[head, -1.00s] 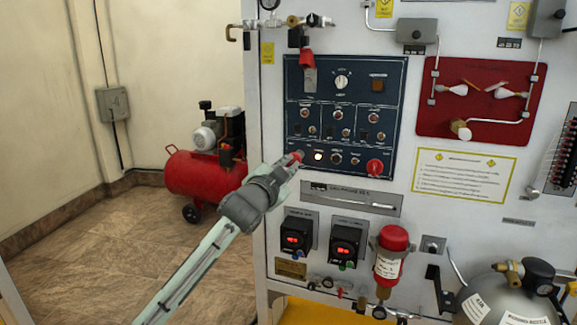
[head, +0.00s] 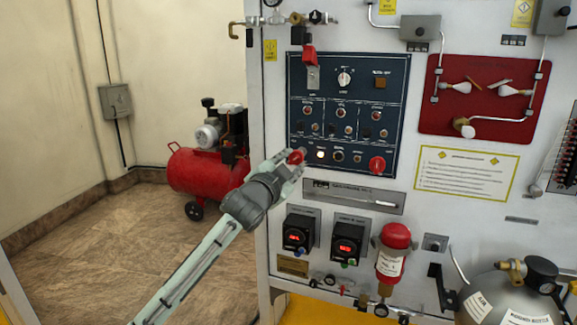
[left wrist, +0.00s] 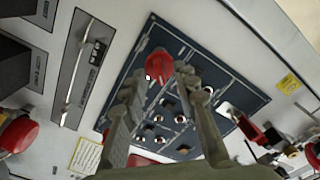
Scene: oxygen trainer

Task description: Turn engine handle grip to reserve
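The red handle grip (head: 296,157) sticks out at the lower left of the dark blue control panel (head: 330,140). I take it for the engine handle grip; its label and marked positions are too small to read. My left gripper (head: 292,165) is right at it, fingers pointing toward the panel. In the left wrist view the red grip (left wrist: 157,66) lies between the two fingertips (left wrist: 159,80), which stand apart with a narrow gap beside it. I cannot tell whether they touch it. My right gripper is in neither view.
Another red knob (head: 377,165) is at the panel's lower right, with several small switches between. A red compressor (head: 205,170) stands on the floor at left, clear of the arm.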

